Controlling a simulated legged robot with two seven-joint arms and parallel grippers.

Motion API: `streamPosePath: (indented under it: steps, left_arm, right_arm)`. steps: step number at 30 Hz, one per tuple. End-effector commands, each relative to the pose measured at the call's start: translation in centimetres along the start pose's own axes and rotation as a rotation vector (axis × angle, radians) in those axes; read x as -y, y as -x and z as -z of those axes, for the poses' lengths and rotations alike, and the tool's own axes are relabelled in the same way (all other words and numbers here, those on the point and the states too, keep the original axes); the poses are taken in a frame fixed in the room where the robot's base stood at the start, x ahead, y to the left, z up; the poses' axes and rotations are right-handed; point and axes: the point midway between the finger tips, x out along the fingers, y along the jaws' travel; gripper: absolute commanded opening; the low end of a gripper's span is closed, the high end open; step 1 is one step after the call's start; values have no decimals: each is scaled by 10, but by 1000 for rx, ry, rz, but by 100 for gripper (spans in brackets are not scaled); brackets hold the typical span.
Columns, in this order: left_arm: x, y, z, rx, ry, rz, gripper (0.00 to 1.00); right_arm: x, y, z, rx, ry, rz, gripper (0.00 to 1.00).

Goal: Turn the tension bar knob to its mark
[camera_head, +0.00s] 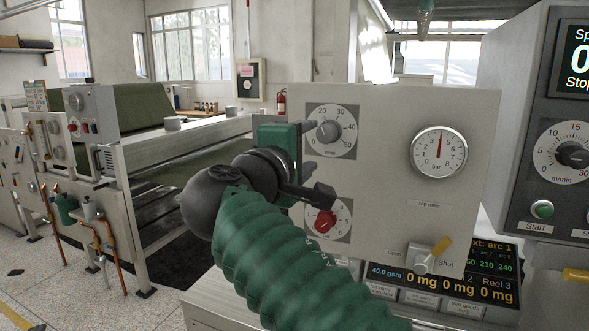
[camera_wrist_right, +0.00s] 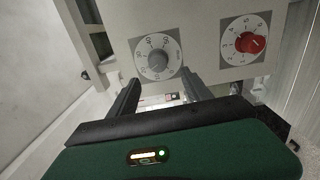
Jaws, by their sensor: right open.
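A grey panel (camera_head: 385,110) carries a grey knob (camera_head: 329,131) on a dial numbered up to 50. Below it is a red knob (camera_head: 325,221) on a smaller-numbered dial. The dial captions are too small to read, so I cannot tell which is labelled tension bar. My right gripper (camera_head: 314,160) is open in front of the panel's left side, one finger near each dial in the head view. In the right wrist view the grey knob (camera_wrist_right: 159,61) shows beyond the gap between the open fingers (camera_wrist_right: 162,80). The red knob (camera_wrist_right: 251,42) is right of them. My left gripper is out of view.
A round bar gauge (camera_head: 439,152) sits on the panel's right, above a yellow-handled valve (camera_head: 430,255) marked Shut. A control box (camera_head: 540,150) with a screen and Start button stands at the right.

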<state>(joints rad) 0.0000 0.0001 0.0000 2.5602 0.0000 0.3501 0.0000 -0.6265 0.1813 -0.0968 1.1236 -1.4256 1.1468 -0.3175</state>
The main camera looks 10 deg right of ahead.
Motion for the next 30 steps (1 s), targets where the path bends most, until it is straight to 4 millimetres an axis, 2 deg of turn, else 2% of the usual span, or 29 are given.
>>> streamPosePath:
  steps: [3, 9, 18, 21, 23, 26, 27, 29, 30]
  left_arm:
    - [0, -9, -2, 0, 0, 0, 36]
    - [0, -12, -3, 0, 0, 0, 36]
    - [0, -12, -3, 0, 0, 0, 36]
    - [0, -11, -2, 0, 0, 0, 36]
    - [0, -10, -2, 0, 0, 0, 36]
    - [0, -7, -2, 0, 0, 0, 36]
    - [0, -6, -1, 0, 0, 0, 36]
    - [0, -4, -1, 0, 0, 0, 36]
    - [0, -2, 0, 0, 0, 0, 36]
  right_arm:
    - [3, 31, 2, -4, 0, 0, 57]
    - [2, 58, 1, 0, 1, 2, 57]
    - [1, 61, 1, 1, 1, 2, 57]
    - [12, 56, 3, -6, 10, 24, 57]
    - [33, 48, 8, -23, 25, 70, 57]
    - [101, 27, 15, -62, 50, 216, 57]
    - [136, 19, 15, -76, 52, 296, 57]
    - [192, 12, 10, -86, 40, 423, 57]
    - [229, 10, 4, -88, 21, 510, 57]
